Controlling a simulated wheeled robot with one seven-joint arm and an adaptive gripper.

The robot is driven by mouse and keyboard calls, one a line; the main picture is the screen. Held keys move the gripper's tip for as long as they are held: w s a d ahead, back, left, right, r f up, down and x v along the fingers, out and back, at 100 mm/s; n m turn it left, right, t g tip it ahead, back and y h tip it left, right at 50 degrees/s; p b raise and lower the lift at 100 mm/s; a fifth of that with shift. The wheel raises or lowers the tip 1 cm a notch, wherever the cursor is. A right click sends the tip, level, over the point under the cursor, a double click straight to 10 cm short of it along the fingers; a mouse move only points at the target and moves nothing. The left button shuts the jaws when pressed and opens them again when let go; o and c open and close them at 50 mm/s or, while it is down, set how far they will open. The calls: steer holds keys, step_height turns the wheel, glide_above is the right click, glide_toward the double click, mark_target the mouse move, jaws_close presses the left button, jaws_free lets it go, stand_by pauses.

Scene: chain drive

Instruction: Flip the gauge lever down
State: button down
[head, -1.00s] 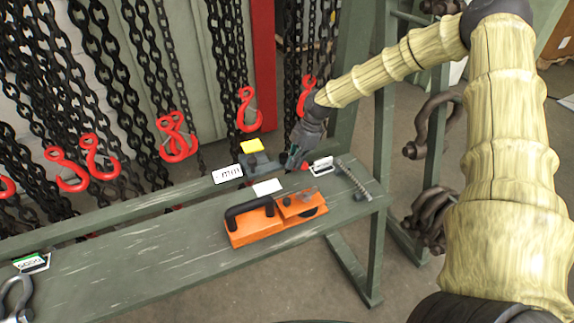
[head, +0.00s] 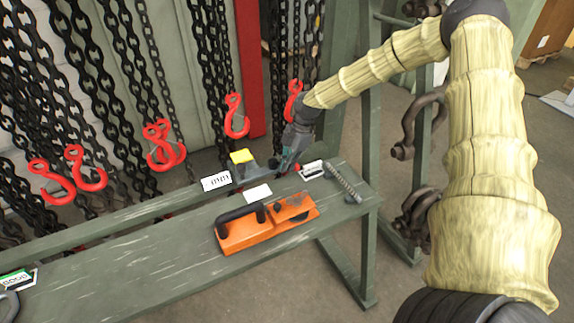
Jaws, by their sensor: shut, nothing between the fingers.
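My gripper (head: 283,167) is shut and empty, pointing down over the back edge of the green bench. It is just right of a dark grey device with a yellow block (head: 242,156) on top. I cannot tell whether the fingertips touch this device. A small red spot (head: 297,167) shows right beside the fingers; it may be a lever knob, but it is too small to tell. An orange tool (head: 255,232) with a black handle lies on the bench in front of the gripper. I cannot make out a gauge lever or its position for sure.
White labels (head: 216,181) and a white card (head: 258,194) lie around the device. A threaded rod (head: 343,182) lies at the bench's right end. Chains with red hooks (head: 236,118) hang behind. The left part of the bench (head: 130,264) is mostly bare.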

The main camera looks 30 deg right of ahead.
steer(key=a, duration=0.2)
steer(key=a+r, duration=0.1)
steer(key=a, duration=0.1)
steer(key=shift+s+a+p, duration=0.1)
steer(key=shift+s+p, duration=0.15)
steer(key=shift+p, duration=0.1)
steer(key=b+v, duration=0.2)
steer(key=v, duration=0.7)
steer(key=shift+w+d+r, duration=0.15)
steer(key=shift+d+r, duration=0.15)
steer(key=shift+d, duration=0.05)
steer(key=shift+r, duration=0.1)
